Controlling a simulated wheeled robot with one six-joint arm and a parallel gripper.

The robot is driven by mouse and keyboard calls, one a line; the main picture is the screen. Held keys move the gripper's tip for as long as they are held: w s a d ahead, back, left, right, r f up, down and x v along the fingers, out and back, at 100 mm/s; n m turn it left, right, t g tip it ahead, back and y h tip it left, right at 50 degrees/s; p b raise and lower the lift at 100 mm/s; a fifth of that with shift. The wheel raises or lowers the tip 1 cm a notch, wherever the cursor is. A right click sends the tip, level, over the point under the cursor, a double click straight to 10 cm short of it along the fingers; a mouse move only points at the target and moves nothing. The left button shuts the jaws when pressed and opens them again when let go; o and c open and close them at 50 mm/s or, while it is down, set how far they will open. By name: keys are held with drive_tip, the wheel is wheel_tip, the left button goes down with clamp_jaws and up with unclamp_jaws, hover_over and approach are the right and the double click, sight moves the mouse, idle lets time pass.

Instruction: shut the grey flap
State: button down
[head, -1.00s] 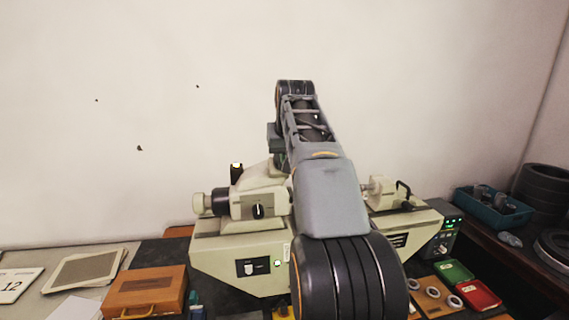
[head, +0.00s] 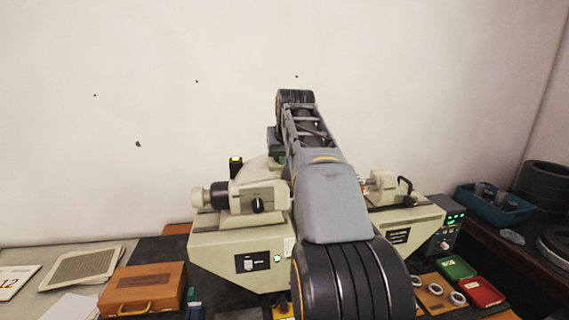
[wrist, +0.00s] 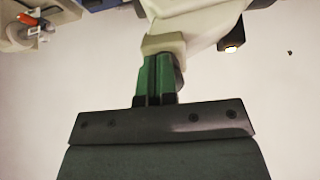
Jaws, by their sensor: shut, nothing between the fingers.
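I cannot make out the grey flap in either view; my arm covers the middle of the pale green-beige machine (head: 240,250), so it may be hidden there. In the wrist view my gripper (wrist: 158,62) points up the picture, with its green and black fingers shut and nothing between them. The fingertips are close to a beige part of the machine (wrist: 205,28); I cannot tell whether they touch. In the head view the gripper end is mostly behind my arm, above the machine's back.
A lamp (head: 235,165) stands at the machine's upper left. A brown case (head: 145,287) lies on the left. A control box (head: 449,237), red bin (head: 483,292), green bin (head: 457,268), rings and a blue crate (head: 495,204) are on the right.

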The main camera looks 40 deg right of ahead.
drive_tip(key=shift+w+d+f+t+b, duration=0.15)
drive_tip(key=shift+f+t+b, duration=0.25)
drive_tip(key=shift+f+b, duration=0.25)
drive_tip(key=shift+r, duration=0.15)
drive_tip(key=p+v, duration=0.2)
drive_tip(key=v, duration=1.2)
drive_tip(key=shift+s+a+r, duration=0.15)
drive_tip(key=shift+s+a, duration=0.15)
drive_tip(key=shift+a, duration=0.15)
